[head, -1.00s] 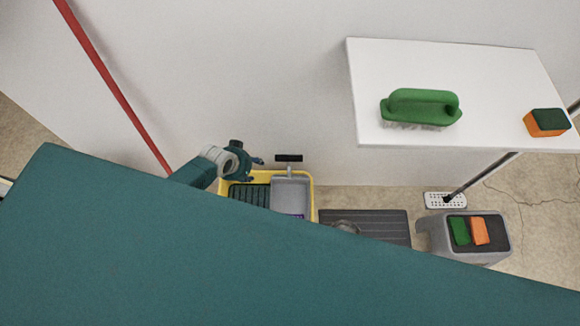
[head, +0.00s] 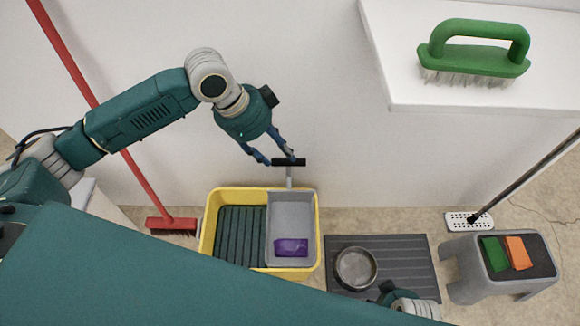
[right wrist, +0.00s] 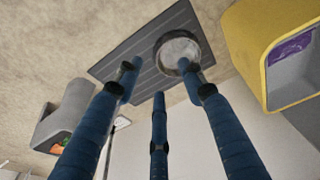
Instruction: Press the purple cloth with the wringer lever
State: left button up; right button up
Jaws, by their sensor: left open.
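The purple cloth (head: 291,247) lies in the grey wringer tray (head: 290,215) on the right side of the yellow bucket (head: 207,230). It also shows in the right wrist view (right wrist: 290,48). The wringer lever (head: 289,162) rises behind the tray and ends in a black crossbar handle. My left gripper (head: 279,158) is open, its fingers pointing down at the handle, close around or beside it; I cannot tell whether they touch. My right gripper (right wrist: 157,75) is open and empty, its fingers spread above the floor mat. In the head view its arm shows only at the bottom edge.
A round metal bowl (head: 356,268) sits on the dark ribbed mat (head: 410,262). A grey stool (head: 465,290) holds green and orange sponges. A white shelf (head: 400,70) carries a green brush (head: 475,55). A red broom (head: 130,170) leans at left.

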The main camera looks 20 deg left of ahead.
aim_at(289, 163)
pick_arm(q)
jog(key=b+x, duration=0.1)
jog(key=x, duration=0.6)
jog(key=shift+w+d+f+b, duration=0.1)
jog(key=shift+w+f+b, duration=0.05)
jog(key=shift+f+b, duration=0.15)
jog(key=shift+w+d+f, duration=0.1)
jog(key=shift+d+f, duration=0.05)
jog(key=shift+f, duration=0.3)
pick_arm(e)
notch_tip(289, 163, up, 7)
jog(key=w, duration=0.1)
jog(key=shift+r, duration=0.2)
pick_arm(q)
grip_shut()
